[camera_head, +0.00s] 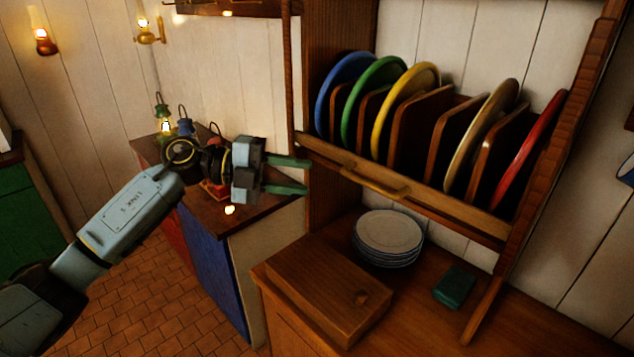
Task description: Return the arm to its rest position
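My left arm comes in from the lower left, and its gripper (287,175) is raised in the middle left of the head view. Its two green fingers are spread apart and point right, with nothing between them. The fingertips show close to the left upright of the wooden plate rack (470,213) in the picture; I cannot tell whether they touch it. My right gripper is not in view.
The rack holds blue, green, yellow, tan and red plates upright. Below, a plate stack (389,232), a wooden box (325,290) and a green block (454,287) stand on the counter (420,325). Lanterns (164,118) stand on the cabinet behind my gripper. Tiled floor (150,305) is open at lower left.

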